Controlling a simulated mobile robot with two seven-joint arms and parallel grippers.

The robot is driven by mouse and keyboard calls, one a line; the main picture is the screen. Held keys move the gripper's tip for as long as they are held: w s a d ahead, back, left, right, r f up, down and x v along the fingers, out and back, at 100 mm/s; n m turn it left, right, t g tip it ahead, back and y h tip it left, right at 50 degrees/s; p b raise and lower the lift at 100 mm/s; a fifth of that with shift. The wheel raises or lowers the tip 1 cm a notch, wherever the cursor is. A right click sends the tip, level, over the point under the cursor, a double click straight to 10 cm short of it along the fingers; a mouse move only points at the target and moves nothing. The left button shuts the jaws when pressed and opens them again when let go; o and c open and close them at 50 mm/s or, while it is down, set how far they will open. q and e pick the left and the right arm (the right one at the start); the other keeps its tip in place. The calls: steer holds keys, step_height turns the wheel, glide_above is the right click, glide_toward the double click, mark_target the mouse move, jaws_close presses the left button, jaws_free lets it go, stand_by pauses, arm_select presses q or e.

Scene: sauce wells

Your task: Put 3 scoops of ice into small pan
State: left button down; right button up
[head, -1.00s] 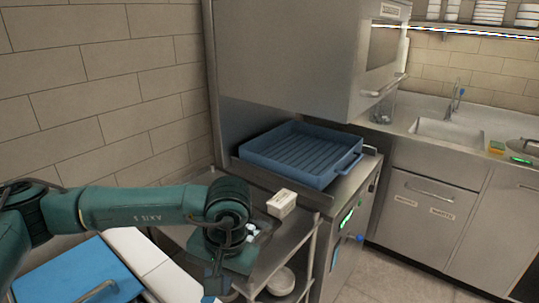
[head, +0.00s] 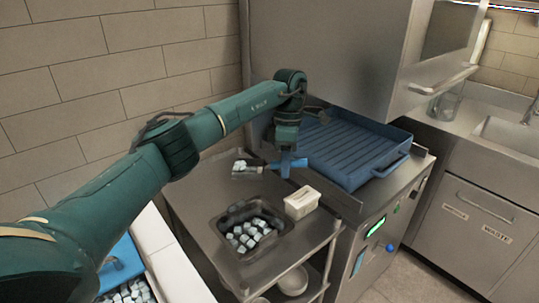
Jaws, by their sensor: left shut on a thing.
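My left gripper (head: 288,157) is shut on the blue handle of a scoop (head: 246,168) and holds it in the air above the back of the steel cart. Pale ice cubes seem to lie in the scoop's bowl, which is small in the head view. The small pan (head: 222,215), a dark steel one, stands on the cart top below and in front of the scoop. Several ice cubes (head: 249,235) lie in it. More ice (head: 128,292) shows in a bin at the lower left, partly cut off and under a blue lid. My right gripper is out of view.
A white box (head: 302,202) stands on the cart (head: 190,190) right beside the pan. A blue ribbed rack (head: 350,150) lies on the machine to the right. The tiled wall is close behind. The cart's left part is clear.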

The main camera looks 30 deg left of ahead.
arm_select(q)
steer(key=w+a+f+n+t+h, duration=0.1)
steer(key=w+a+n, duration=0.3)
steer(key=n, duration=1.1)
steer(key=a+f+t, duration=0.1)
steer(key=a, duration=0.1)
steer(key=shift+a+p, duration=0.35)
steer(key=shift+p, duration=0.05)
steer(key=shift+t, duration=0.3)
